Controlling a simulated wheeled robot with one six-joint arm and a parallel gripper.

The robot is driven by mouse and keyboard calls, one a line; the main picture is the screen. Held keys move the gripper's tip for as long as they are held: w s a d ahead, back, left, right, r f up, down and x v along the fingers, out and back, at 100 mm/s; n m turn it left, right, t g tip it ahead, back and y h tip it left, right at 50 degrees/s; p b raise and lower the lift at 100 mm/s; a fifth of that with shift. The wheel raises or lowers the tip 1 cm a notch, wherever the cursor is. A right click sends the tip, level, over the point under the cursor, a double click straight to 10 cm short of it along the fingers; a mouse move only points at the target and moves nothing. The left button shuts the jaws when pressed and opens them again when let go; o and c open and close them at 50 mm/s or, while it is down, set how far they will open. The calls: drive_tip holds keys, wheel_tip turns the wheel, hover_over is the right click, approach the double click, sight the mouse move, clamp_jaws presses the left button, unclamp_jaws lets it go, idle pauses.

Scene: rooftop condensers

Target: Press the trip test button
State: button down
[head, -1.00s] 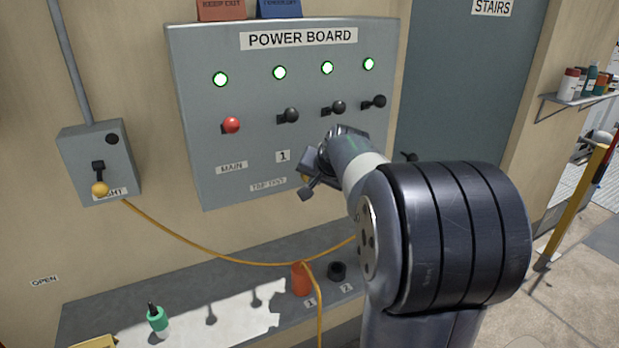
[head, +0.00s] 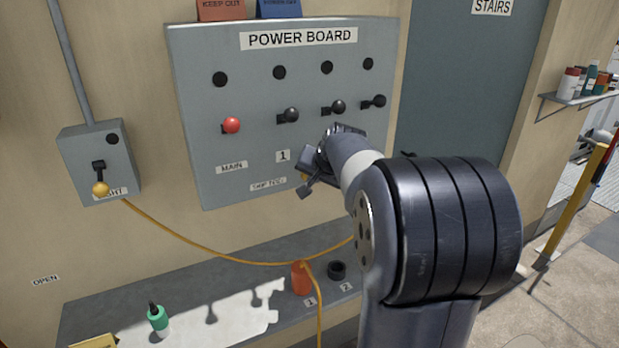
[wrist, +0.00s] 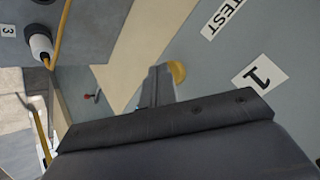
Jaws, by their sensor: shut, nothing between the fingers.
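The grey power board (head: 220,180) hangs on the wall, with a "TRIP TEST" label (head: 268,185) low on its face. A round yellow button (wrist: 179,72) shows beside the "TEST" and "1" labels in the wrist view, partly covered by my fingertips. My gripper (wrist: 158,84) is shut and empty, its tips at the button; whether they still touch it I cannot tell. In the head view my gripper (head: 307,185) is at the board's lower right, and my arm hides that part. The four round lamps (head: 279,72) on the board are dark.
A red-knobbed MAIN lever (head: 232,125) and several black-knobbed levers (head: 290,115) stick out above my gripper. A light switch box (head: 98,160) is at left.

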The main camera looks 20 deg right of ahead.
drive_tip(key=shift+s+b, duration=0.45)
drive_tip(key=shift+s, duration=0.55)
drive_tip(key=s+b, duration=0.2)
drive_tip(key=s, duration=0.3)
drive_tip(key=shift+d, duration=0.1)
drive_tip(key=shift+w, duration=0.2)
drive_tip(key=shift+s+b, duration=0.55)
drive_tip(key=shift+s, duration=1.55)
